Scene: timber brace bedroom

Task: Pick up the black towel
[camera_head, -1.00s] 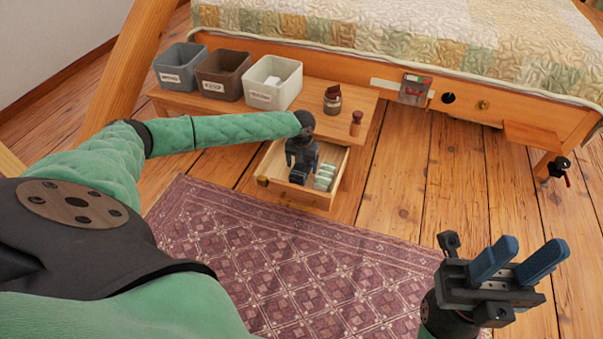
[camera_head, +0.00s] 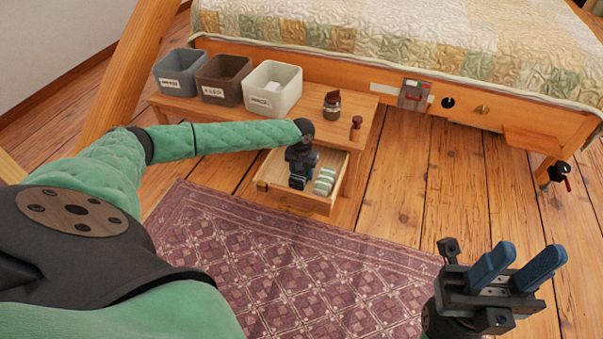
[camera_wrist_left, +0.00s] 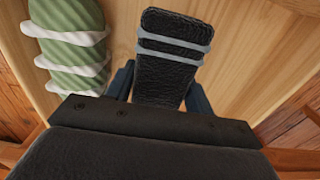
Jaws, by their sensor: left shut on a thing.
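The black towel (camera_wrist_left: 171,50) is a dark, textured roll with two grey bands, seen in the left wrist view. It is between the blue fingers of my left gripper (camera_wrist_left: 160,92), which is shut on it. In the head view my left gripper (camera_head: 299,180) points down into the open drawer (camera_head: 290,200) and hides the towel there. I cannot tell whether the towel touches the drawer floor. A green rolled towel with white bands (camera_wrist_left: 72,45) lies to its left in the wrist view. My right gripper (camera_head: 515,270) is open and empty, above the floor at the lower right.
The drawer belongs to a low wooden table (camera_head: 310,86). On the table stand grey (camera_head: 181,73), brown (camera_head: 223,80) and white (camera_head: 272,86) bins, a jar (camera_head: 332,105) and a small wooden item (camera_head: 356,126). The bed (camera_head: 400,45) is behind. A patterned rug (camera_head: 300,265) lies in front.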

